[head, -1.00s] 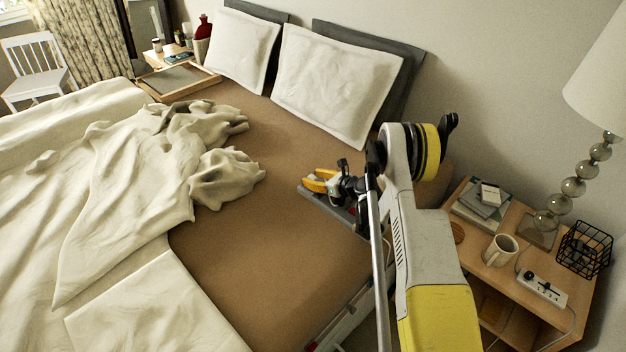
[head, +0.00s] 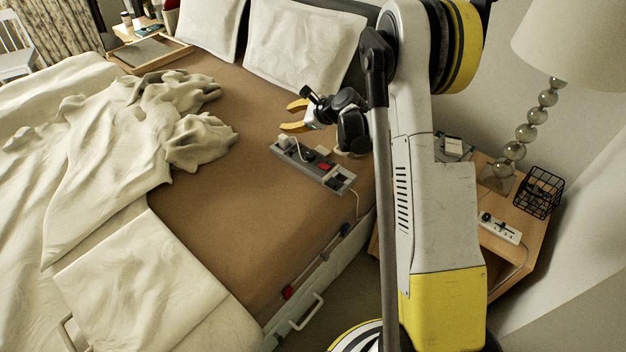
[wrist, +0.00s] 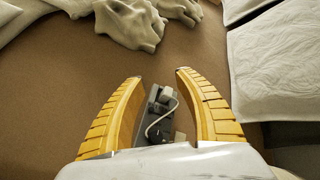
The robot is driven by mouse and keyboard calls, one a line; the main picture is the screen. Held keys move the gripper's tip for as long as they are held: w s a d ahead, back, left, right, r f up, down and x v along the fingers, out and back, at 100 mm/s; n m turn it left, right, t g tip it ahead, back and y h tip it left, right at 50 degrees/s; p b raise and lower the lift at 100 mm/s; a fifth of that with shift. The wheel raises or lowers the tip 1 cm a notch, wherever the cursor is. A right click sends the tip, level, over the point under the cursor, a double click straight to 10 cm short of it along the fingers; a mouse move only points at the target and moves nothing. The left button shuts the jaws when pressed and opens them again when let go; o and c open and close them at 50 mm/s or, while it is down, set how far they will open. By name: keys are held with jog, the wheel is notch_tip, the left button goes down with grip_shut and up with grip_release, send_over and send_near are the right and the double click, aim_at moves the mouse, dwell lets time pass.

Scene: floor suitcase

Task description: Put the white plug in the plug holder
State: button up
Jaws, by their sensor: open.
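A white plug (head: 285,142) with a white cord is at the far left end of a grey power strip (head: 340,178) on the brown bed. In the wrist view the plug (wrist: 166,95) and cord show on the strip between my fingers, beyond or below them. Whether the plug is inserted or only resting is not clear. My gripper (head: 290,116) is open and empty, above the strip's far end, its yellow fingers pointing left. I cannot tell which thing is the plug holder; the grey strip has sockets and dark and red parts, partly hidden in the wrist view.
A bedside table (head: 467,180) at right holds a white power strip (head: 499,228), a black wire basket (head: 539,192) and a lamp (head: 565,45). Pillows (head: 304,55) lie behind my gripper, and a crumpled blanket (head: 140,130) lies left. Bare brown bed lies between.

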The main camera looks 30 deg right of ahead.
jog(key=s+a+r+n+g+h, duration=0.1)
jog(key=s+a+r+n, duration=0.45)
jog(key=s+r, duration=0.2)
jog(key=s+a+r+n+g+h, duration=0.1)
jog(key=s+a+r+n, duration=0.3)
jog(key=s+r+n, duration=0.4)
jog(key=s+a+f+n+g+h, duration=0.1)
jog(key=s+n, duration=1)
jog(key=s, duration=1.3)
jog(key=shift+a+f+h, duration=0.15)
jog(key=shift+a+h, duration=0.1)
jog(key=shift+h, duration=0.65)
